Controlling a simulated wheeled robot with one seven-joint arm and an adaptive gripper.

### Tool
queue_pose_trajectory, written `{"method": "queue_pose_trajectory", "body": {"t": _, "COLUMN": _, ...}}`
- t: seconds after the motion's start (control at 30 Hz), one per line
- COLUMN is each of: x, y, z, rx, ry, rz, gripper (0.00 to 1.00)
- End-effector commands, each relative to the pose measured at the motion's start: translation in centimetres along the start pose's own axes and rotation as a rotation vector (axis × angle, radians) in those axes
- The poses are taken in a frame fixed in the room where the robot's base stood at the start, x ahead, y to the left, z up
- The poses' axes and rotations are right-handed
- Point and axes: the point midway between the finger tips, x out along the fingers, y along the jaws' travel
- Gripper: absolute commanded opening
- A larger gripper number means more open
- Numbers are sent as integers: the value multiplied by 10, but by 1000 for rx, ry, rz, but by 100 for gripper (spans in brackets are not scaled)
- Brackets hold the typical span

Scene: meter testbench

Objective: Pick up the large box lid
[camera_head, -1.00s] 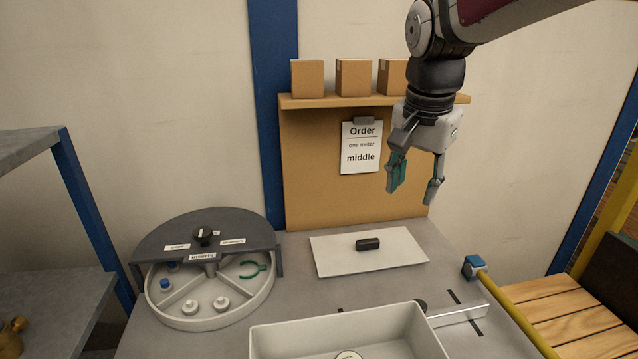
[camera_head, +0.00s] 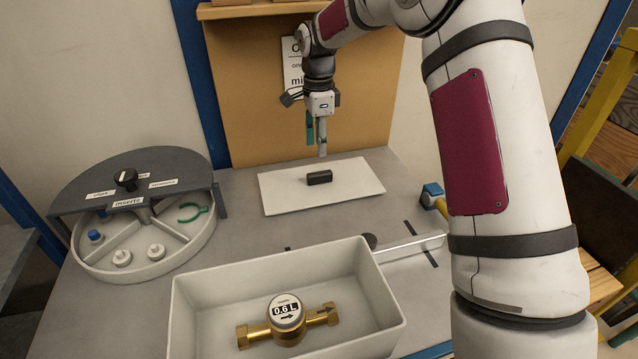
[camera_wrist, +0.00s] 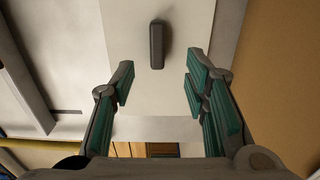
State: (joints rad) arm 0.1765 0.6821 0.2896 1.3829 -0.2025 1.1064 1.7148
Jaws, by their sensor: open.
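The large box lid is a flat off-white panel (camera_head: 280,194) with a dark block-shaped handle (camera_head: 320,178) on top. It lies on the grey table behind the box. My gripper (camera_head: 317,150) is above the lid's far part, pointing down, with its fingers apart and nothing between them. In the wrist view the lid (camera_wrist: 180,95) and its handle (camera_wrist: 157,45) show beyond the open green-padded fingers (camera_wrist: 160,92). The handle lies ahead of the fingertips, roughly between their lines.
A round divided tray (camera_head: 115,268) with a dark half cover stands at the left. A metal bar with a dark round end (camera_head: 412,247) lies right of the box. A blue block (camera_head: 432,194) is at the table's right edge. An upright board (camera_head: 250,110) rises behind the lid.

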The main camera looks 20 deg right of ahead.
Motion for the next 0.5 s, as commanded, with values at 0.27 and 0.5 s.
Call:
{"method": "queue_pose_trajectory", "body": {"t": 0.27, "x": 42, "y": 1, "z": -1, "rx": -1, "ry": 0, "rz": 1, "gripper": 42}}
{"method": "queue_pose_trajectory", "body": {"t": 0.5, "x": 60, "y": 3, "z": -1, "rx": -1, "ry": -1, "rz": 3, "gripper": 42}}
